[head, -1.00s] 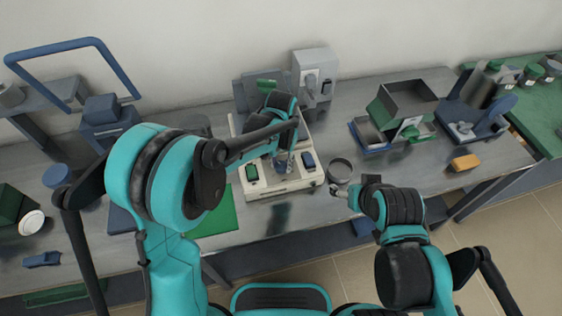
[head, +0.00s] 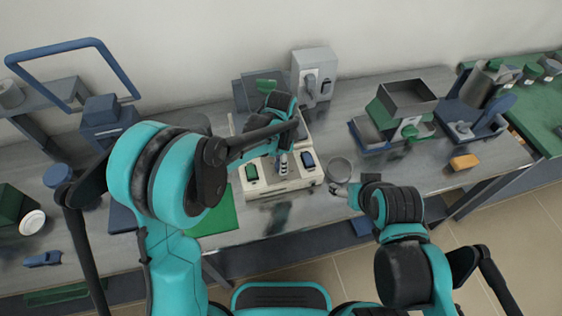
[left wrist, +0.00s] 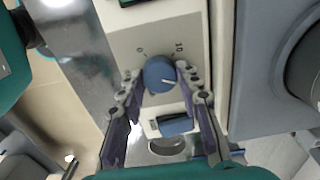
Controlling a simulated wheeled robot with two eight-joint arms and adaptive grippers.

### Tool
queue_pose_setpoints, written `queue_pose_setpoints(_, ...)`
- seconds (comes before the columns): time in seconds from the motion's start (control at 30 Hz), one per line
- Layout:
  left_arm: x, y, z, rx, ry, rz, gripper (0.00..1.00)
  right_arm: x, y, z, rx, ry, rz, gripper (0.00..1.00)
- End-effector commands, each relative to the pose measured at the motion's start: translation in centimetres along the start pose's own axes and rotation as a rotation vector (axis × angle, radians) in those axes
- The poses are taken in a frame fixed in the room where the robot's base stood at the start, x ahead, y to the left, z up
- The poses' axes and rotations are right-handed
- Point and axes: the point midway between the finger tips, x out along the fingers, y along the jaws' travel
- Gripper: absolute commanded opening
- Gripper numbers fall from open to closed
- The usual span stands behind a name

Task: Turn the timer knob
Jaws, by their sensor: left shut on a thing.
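The timer knob (left wrist: 158,74) is round and blue with a white pointer line, on a pale panel (left wrist: 196,35) marked 0 and 10. In the left wrist view its pointer line points to the right. My left gripper (left wrist: 160,76) has one fingertip on each side of the knob and is shut on it. In the head view my left gripper (head: 282,163) is over the pale control unit (head: 290,184), and the knob is hidden there. My right gripper (head: 342,190) is low at the table's front, beside a grey round dish; its fingers are too small to judge.
A green rocker (head: 252,173) and a blue rocker (head: 307,159) flank my left gripper on the unit. The grey dish (head: 340,170) stands just right of it. A grey box device (head: 314,76) is behind.

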Motion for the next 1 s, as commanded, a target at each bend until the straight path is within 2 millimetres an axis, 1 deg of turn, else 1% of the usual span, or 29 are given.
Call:
queue_pose_setpoints(0.2,-0.01,0.00,-0.01,0.134,0.000,0.000,0.05,-0.05,0.00,-0.03,0.000,0.000,0.000,0.72)
queue_pose_setpoints(0.4,-0.01,0.00,-0.01,0.209,0.000,0.000,0.05,-0.06,0.00,-0.04,0.000,0.000,0.000,0.72)
queue_pose_setpoints(0.6,-0.01,0.00,0.00,0.242,0.000,-0.001,0.05,-0.07,0.00,-0.05,0.000,0.000,0.000,0.72)
queue_pose_setpoints(1.0,-0.01,0.00,0.00,0.245,0.000,-0.001,0.05,-0.07,0.00,-0.05,0.000,0.000,0.000,0.72)
